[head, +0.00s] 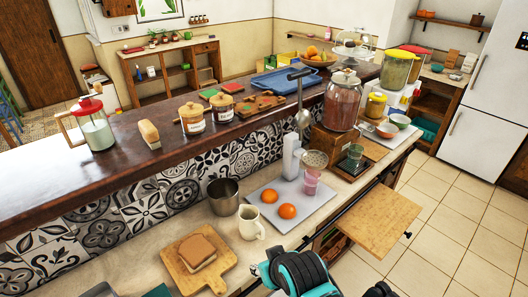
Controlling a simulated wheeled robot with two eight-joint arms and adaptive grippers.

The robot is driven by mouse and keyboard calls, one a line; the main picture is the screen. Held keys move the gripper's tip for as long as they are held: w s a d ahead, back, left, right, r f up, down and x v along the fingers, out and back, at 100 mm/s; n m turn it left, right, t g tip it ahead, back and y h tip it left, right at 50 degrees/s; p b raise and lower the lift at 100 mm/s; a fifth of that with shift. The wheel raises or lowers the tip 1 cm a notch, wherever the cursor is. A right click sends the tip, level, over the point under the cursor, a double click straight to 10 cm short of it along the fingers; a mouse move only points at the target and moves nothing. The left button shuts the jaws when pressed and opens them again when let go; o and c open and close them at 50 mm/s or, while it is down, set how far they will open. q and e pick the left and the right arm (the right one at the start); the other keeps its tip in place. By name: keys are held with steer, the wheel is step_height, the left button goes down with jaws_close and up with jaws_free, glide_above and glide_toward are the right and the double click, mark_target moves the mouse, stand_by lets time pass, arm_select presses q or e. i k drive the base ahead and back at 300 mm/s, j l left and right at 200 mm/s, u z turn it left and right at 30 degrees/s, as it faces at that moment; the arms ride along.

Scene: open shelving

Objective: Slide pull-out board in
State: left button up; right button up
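The pull-out board (378,222) is a flat light-wood panel at the right front of the counter. It sticks out from below the counter edge over the tiled floor, and a small dark knob (407,235) is on its outer edge. A teal and black part of my arm shows at the bottom centre, left of and nearer than the board, apart from it in the picture. A dark piece is cut off by the bottom edge below the board; I cannot tell what it is. No gripper fingers can be made out.
The counter (335,190) holds a grey tray (318,212) with oranges, a cream mug (250,222), a metal cup (223,196) and a cutting board (178,272) with bread. A wooden grinder (330,140) stands behind the pull-out board. The tiled floor (450,235) to the right is clear.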

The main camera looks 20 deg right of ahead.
mark_target(377, 222)
steer(key=k+z, duration=0.25)
steer(key=k, duration=0.25)
steer(key=z, duration=1.7)
steer(key=i+l+u, duration=0.1)
steer(key=i+l, duration=0.3)
steer(key=i, duration=0.15)
